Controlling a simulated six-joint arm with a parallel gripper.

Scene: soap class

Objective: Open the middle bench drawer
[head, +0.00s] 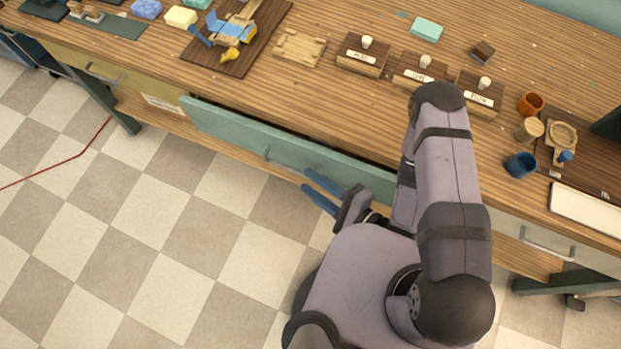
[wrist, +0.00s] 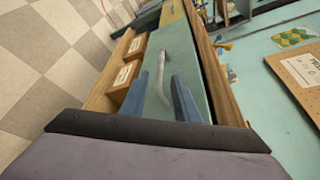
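The middle bench drawer has a teal front (head: 240,138) under the wooden bench top. A dark gap shows behind its top edge, so it appears slightly ajar. Its grey bar handle (head: 284,161) is on the front. My gripper (head: 305,179) is low in front of the drawer, its blue fingers pointing left near the handle's right end. In the wrist view the teal front (wrist: 190,60) fills the middle, and the handle (wrist: 161,75) lies between the two spread fingers (wrist: 158,78). The fingers are open and hold nothing; contact with the handle cannot be told.
A yellowish drawer (head: 85,70) is to the left and a pale drawer (head: 550,240) to the right. Wooden boxes (head: 362,58), soap bars and cups stand on the bench top (head: 300,100). The checkered floor (head: 150,220) before the drawer is clear on the left.

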